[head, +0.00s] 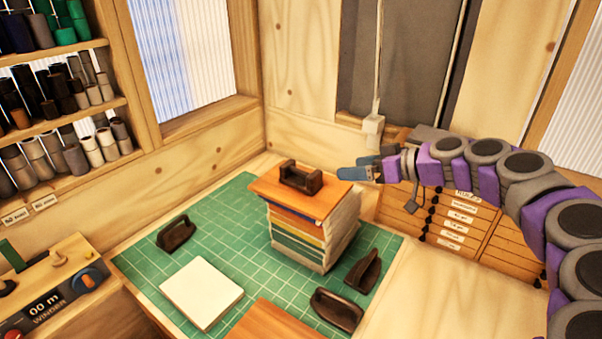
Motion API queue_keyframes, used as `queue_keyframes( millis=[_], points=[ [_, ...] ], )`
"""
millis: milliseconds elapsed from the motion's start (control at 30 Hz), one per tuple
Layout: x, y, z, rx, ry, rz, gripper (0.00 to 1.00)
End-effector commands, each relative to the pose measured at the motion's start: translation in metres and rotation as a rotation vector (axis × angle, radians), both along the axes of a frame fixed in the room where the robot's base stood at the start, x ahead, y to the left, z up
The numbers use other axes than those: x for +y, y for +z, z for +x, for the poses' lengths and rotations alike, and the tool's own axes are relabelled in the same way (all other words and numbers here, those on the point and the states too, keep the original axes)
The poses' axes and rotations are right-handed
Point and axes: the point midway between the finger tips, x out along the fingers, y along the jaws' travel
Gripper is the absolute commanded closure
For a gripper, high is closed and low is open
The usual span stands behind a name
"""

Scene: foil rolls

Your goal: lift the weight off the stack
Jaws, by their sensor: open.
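A dark brown weight (301,177) with a handle on top sits on an orange-brown board (270,196). The board is the top of a stack (297,248) of coloured and pale sheets on a green cutting mat (225,213). My gripper (343,174) is open and empty, to the right of the weight and at about its height in the picture, apart from it. Its fingers point left. The weight is fully visible; the back of the stack is hidden.
Other dark weights lie on the mat: at left (176,233), at right (363,271) and in front (337,309). A white pad (201,293) and a wooden board (275,322) lie in front. A labelled drawer cabinet (450,222) stands behind my arm. A winder (50,295) is at left.

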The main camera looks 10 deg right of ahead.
Motion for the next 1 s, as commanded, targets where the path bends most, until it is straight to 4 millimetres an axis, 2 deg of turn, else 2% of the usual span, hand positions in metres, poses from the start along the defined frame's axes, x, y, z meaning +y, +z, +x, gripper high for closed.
queue_keyframes(
  millis=[100, 400, 767, 1000],
  points=[
    [0.015, -0.014, 0.017, 0.008, 0.006, 0.003, 0.12],
    [0.045, -0.034, 0.051, 0.006, 0.003, 0.009, 0.12],
    [0.066, -0.042, 0.065, 0.005, 0.002, 0.005, 0.12],
    [0.086, -0.057, 0.084, 0.006, 0.004, 0.006, 0.12]
  ],
)
